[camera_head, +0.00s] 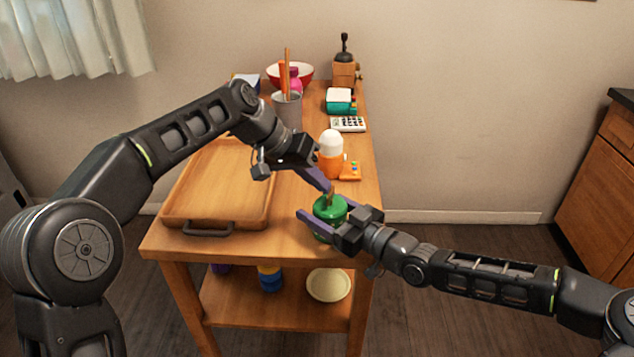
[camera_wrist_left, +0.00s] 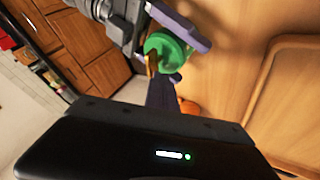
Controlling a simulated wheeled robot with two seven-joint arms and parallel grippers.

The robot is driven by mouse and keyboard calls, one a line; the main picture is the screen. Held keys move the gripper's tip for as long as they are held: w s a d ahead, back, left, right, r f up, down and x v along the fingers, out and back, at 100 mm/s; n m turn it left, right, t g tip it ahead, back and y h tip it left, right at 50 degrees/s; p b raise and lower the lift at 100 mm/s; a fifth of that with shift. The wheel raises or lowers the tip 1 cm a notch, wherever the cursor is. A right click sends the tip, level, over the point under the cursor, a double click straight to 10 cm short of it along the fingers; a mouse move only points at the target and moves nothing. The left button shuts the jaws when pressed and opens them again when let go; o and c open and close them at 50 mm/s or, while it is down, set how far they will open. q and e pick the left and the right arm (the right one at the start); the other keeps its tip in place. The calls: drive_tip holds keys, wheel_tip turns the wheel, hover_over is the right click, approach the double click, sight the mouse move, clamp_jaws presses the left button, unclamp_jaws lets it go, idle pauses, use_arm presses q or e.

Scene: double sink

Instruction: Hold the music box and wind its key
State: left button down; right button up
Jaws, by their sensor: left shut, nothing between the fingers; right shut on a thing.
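The green round music box (camera_head: 330,207) is near the front right edge of the wooden table. It also shows in the left wrist view (camera_wrist_left: 168,50). Its brown-gold key (camera_head: 331,191) sticks up from the top and shows in the left wrist view (camera_wrist_left: 152,64). My right gripper (camera_head: 326,217) is shut on the music box, with its purple fingers around the sides. My left gripper (camera_head: 329,187) reaches down from the upper left. It is shut and empty, its fingertips close beside the key. I cannot tell whether they touch it.
A wooden tray (camera_head: 182,210) with a dark handle lies to the left. Behind the music box stand an orange-and-white egg-shaped thing (camera_head: 331,150), a calculator (camera_head: 348,124), a grey cup of utensils (camera_head: 287,110), a red bowl (camera_head: 305,73) and a grinder (camera_head: 345,70).

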use_arm(q)
drive_tip(key=shift+w+d, duration=0.3)
idle(1.4)
drive_tip(key=shift+s+d, duration=0.2)
drive_tip(key=shift+d, duration=0.6)
drive_tip(key=shift+r, duration=0.1)
drive_tip(key=v, duration=1.2)
drive_tip(key=shift+a, duration=0.1)
